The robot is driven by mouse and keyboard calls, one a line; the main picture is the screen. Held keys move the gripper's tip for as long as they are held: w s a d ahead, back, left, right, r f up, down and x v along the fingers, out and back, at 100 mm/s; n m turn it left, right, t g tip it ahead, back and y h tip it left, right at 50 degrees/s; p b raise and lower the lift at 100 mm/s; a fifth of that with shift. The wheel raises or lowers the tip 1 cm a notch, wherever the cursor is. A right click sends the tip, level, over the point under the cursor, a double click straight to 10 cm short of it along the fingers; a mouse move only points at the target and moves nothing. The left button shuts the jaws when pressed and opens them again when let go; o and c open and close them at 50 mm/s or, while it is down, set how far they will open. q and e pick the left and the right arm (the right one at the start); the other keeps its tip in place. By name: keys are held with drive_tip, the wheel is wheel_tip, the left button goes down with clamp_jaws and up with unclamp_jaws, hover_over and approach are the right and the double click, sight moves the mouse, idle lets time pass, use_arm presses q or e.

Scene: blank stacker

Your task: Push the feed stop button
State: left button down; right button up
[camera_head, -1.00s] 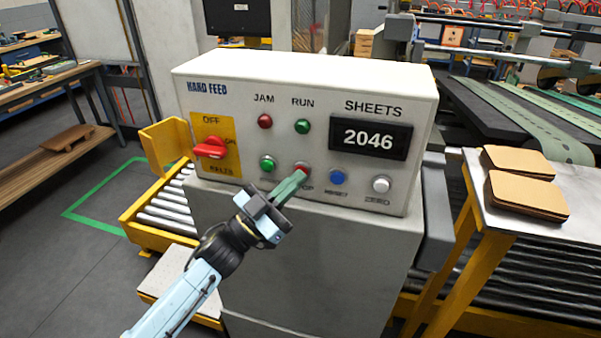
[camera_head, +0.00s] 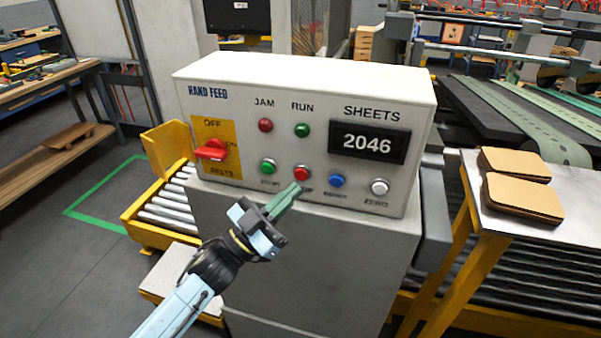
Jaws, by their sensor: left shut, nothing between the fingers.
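The control box (camera_head: 300,92) marked HAND FEED stands in the middle of the head view. Its red stop button (camera_head: 302,173) is in the lower row, between a green button (camera_head: 268,168) and a blue button (camera_head: 337,180). The button is now fully visible, while its label is partly hidden by the fingers. My left gripper (camera_head: 294,189) is shut and empty. Its fingertips are just below the red button and look apart from it. My right gripper is not in view.
A red switch (camera_head: 211,150) on a yellow plate, a white button (camera_head: 380,187), JAM lamp (camera_head: 265,125), RUN lamp (camera_head: 302,130) and counter (camera_head: 368,142) reading 2046 share the panel. Cardboard sheets (camera_head: 522,198) lie on a table at right. A roller conveyor (camera_head: 168,206) is at left.

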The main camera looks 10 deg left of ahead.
use_arm(q)
drive_tip(key=s+p, duration=0.1)
drive_tip(key=s, duration=0.2)
drive_tip(key=shift+s+a, duration=0.1)
drive_tip(key=shift+s, duration=0.25)
idle(0.5)
drive_tip(key=a+f+n+g+y, duration=0.1)
drive_tip(key=a+f+n+y, duration=0.3)
drive_tip(key=f, duration=0.7)
drive_tip(key=a+f+n+y, duration=0.15)
drive_tip(key=f+y, duration=0.35)
drive_tip(key=f, duration=0.6)
drive_tip(key=s+a+f+n+g+y, duration=0.1)
drive_tip(key=s+a+f+g+y, duration=0.2)
drive_tip(key=f, duration=0.5)
drive_tip(key=s+f+n+g+y, duration=0.1)
drive_tip(key=s+f+g, duration=0.1)
drive_tip(key=s+f, duration=0.5)
drive_tip(key=s+f+g, duration=0.3)
drive_tip(key=s+f, duration=0.3)
drive_tip(key=s, duration=0.4)
drive_tip(key=s+a+f+g+y, duration=0.1)
drive_tip(key=s+f+g, duration=0.3)
drive_tip(key=s+f, duration=0.3)
drive_tip(key=s+a+f+g+y, duration=0.1)
drive_tip(key=s+f+g, duration=0.3)
drive_tip(key=s, duration=1)
wheel_tip(320, 180, down, 3)
drive_tip(key=shift+r+n, duration=0.2)
drive_tip(key=shift+n, duration=0.15)
